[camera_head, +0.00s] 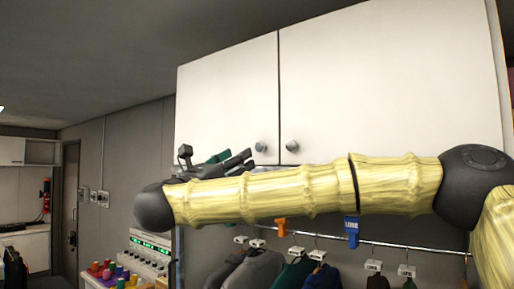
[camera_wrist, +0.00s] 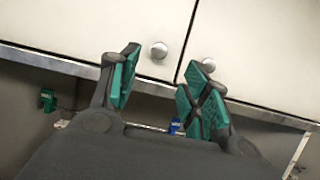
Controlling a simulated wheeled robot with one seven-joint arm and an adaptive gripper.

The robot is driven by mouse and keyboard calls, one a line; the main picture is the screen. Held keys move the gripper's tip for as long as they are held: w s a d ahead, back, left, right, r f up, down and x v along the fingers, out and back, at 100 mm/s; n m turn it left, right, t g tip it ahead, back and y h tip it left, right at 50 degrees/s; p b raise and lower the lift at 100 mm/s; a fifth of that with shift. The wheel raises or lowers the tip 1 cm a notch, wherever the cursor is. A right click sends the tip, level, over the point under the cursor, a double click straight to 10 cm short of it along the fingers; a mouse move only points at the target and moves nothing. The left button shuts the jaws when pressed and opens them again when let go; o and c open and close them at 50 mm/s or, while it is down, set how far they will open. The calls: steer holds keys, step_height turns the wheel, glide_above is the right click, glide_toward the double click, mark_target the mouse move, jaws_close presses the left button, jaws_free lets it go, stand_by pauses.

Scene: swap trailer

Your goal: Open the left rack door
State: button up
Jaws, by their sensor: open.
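The left rack door (camera_head: 225,95) is a plain white panel of the wall cabinet, shut and flush with the right door (camera_head: 390,80). Its round grey knob (camera_head: 260,147) sits low by the centre seam; it also shows in the wrist view as a left knob (camera_wrist: 159,50). My gripper (camera_head: 232,158) is just left of and below this knob in the head view. In the wrist view my gripper (camera_wrist: 163,65) is open, its green-padded fingers spread, with the left knob appearing between and beyond the fingertips. I cannot tell contact; they look apart.
The right door's knob (camera_head: 292,146) is close beside, behind my right finger in the wrist view. Below the cabinet, a rail (camera_head: 400,245) carries hanging clothes (camera_head: 260,268) and coloured tags. A control panel (camera_head: 150,250) and thread spools stand lower left.

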mark_target(259, 148)
steer(key=p+x, duration=0.4)
steer(key=x, duration=0.4)
steer(key=shift+w+d+r+p, duration=0.15)
steer(key=shift+w+p, duration=0.05)
steer(key=shift+p, duration=0.2)
steer(key=shift+p+x, duration=0.3)
steer(key=shift+x, duration=0.45)
steer(key=shift+c, duration=0.5)
jaws_close()
